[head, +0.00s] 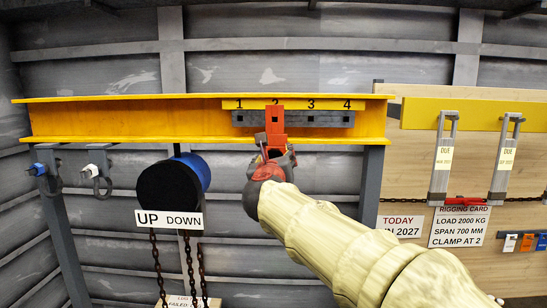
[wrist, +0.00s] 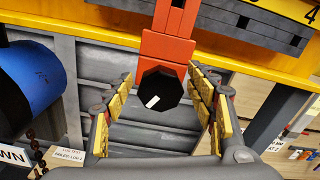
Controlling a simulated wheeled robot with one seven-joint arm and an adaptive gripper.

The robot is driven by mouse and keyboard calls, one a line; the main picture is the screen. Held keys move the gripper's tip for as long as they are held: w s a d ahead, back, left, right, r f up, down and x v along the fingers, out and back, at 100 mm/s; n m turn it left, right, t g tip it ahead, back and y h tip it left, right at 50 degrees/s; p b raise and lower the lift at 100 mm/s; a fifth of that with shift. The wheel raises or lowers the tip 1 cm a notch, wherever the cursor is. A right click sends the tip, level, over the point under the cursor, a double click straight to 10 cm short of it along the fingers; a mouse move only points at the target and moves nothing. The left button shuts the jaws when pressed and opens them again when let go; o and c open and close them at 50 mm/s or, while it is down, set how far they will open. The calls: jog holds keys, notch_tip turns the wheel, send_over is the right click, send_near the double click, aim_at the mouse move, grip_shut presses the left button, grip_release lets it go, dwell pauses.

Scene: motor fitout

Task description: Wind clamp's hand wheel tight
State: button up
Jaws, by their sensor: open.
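The red clamp (head: 275,121) hangs on the yellow beam under the number 2, and its body also shows in the wrist view (wrist: 165,48). Its hand wheel (wrist: 168,92) is a dark, many-sided knob with a white mark, at the clamp's lower end. My gripper (head: 272,154) is just below the clamp in the head view, where it hides the wheel. In the wrist view my gripper (wrist: 163,82) is open, with yellow-padded fingers left and right of the wheel. A gap shows on both sides, and I cannot tell how deep the wheel sits between the fingers.
The yellow beam (head: 100,122) runs across on grey posts. A black and blue hoist drum (head: 168,187) with an UP/DOWN sign and chains hangs at left. Shackles (head: 95,175) hang farther left. A wooden board (head: 480,255) with tagged clamps and a rigging card stands at right.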

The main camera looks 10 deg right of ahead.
jog(key=shift+c, duration=0.8)
jog(key=c, duration=1)
jog(key=shift+m+b, duration=0.3)
jog(key=shift+b, duration=0.05)
